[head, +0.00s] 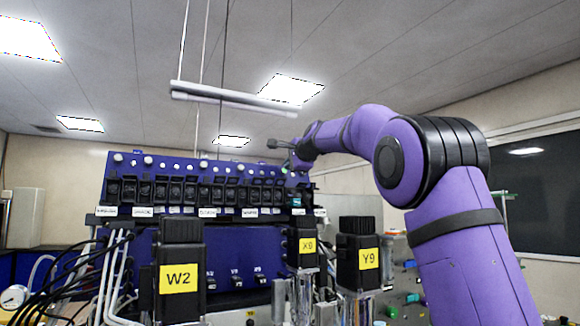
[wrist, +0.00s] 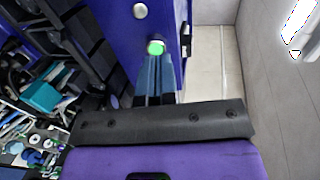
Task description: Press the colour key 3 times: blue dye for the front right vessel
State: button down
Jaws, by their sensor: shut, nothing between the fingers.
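A blue control panel (head: 200,180) with a row of round knobs and dark modules spans the middle of the head view. In the wrist view, a round green-lit button (wrist: 156,47) sits on the blue panel face (wrist: 165,18). My gripper (wrist: 154,62) is shut and empty, its fingertips right at that button's lower edge; I cannot tell whether they touch it. In the head view, my arm reaches to the panel's right end, where the fingers are too small to make out. A black motor head labelled Y9 (head: 359,252) stands at the front right, its vessel partly visible below.
Motor heads labelled W2 (head: 180,270) and X9 (head: 303,245) stand before the panel. Black cables (head: 85,262) hang at left. A white bar (head: 235,99) hangs above. In the wrist view, open space and a pale wall (wrist: 290,100) lie right of the panel.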

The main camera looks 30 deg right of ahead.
dwell(0.4)
jog(key=v, duration=0.6)
dwell(0.3)
dwell(0.5)
